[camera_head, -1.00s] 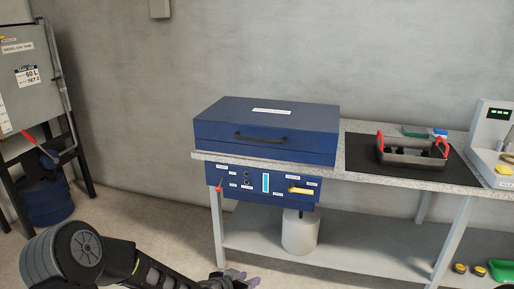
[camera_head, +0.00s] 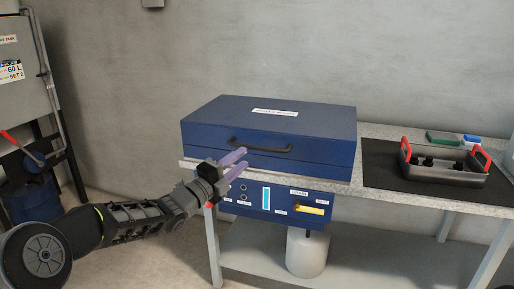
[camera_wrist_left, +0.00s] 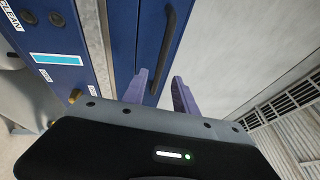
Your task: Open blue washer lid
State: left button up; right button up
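The blue washer (camera_head: 270,130) stands on the bench with its lid shut. A dark bar handle (camera_head: 272,149) runs along the lid's front face; it also shows in the left wrist view (camera_wrist_left: 168,40). My left gripper (camera_head: 251,165) is in front of the washer near the handle's left end, with its purple fingers pointing toward the front face. In the left wrist view the fingers (camera_wrist_left: 160,78) are apart with nothing between them, and the handle lies beyond their tips. My right gripper is not in view.
A control panel (camera_head: 284,206) with a yellow handle (camera_head: 311,210) sits under the bench top. A grey tray with red handles (camera_head: 450,172) stands on a black mat (camera_head: 379,172) to the right. A white container (camera_head: 307,252) is on the lower shelf.

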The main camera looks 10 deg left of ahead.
aim_at(257, 148)
pick_arm(q)
jog(key=shift+x, duration=3.9)
jog(key=shift+c, duration=0.2)
grip_shut()
